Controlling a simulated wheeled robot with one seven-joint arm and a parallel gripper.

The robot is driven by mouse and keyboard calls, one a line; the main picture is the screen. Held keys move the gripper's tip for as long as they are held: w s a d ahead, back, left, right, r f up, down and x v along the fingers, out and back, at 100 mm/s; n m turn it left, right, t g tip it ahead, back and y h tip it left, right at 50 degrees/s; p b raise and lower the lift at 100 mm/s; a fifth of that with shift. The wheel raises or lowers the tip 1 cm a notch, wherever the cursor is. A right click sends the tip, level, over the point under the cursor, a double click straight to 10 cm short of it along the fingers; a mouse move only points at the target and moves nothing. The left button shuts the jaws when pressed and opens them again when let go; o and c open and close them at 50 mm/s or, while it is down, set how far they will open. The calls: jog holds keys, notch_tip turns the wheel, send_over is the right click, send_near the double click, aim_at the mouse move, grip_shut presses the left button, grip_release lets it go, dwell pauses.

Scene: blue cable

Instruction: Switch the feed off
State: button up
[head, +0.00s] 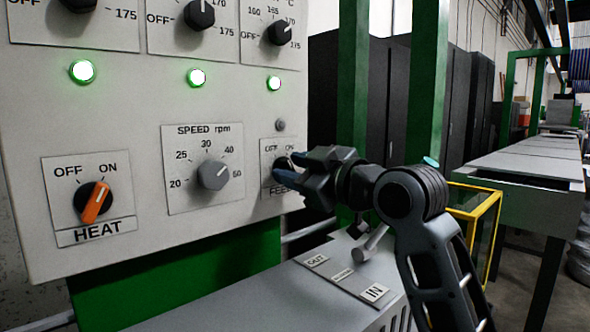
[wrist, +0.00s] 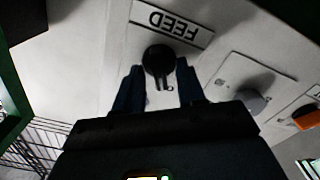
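The FEED switch (head: 279,169) is a black round knob on a small white plate at the right edge of the panel in the head view, with OFF and ON above it. It is partly hidden by my gripper (head: 291,174). In the wrist view the knob (wrist: 157,60) lies between and just beyond the two dark blue fingers of my gripper (wrist: 159,90), and its FEED label is upside down. The fingers are open, with gaps on either side of the knob's dark handle. I cannot tell whether the handle points at OFF or ON.
An orange HEAT knob (head: 96,202) and a grey SPEED knob (head: 213,175) sit left of the FEED plate. Several green lamps are lit above; the small lamp (head: 280,125) over FEED is grey. A grey ledge with an IN/OUT lever (head: 371,243) lies below my gripper.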

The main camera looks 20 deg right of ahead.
jog(key=shift+s, duration=0.1)
jog(key=v, duration=0.7)
jog(key=shift+s+d, duration=0.15)
jog(key=shift+s, duration=0.15)
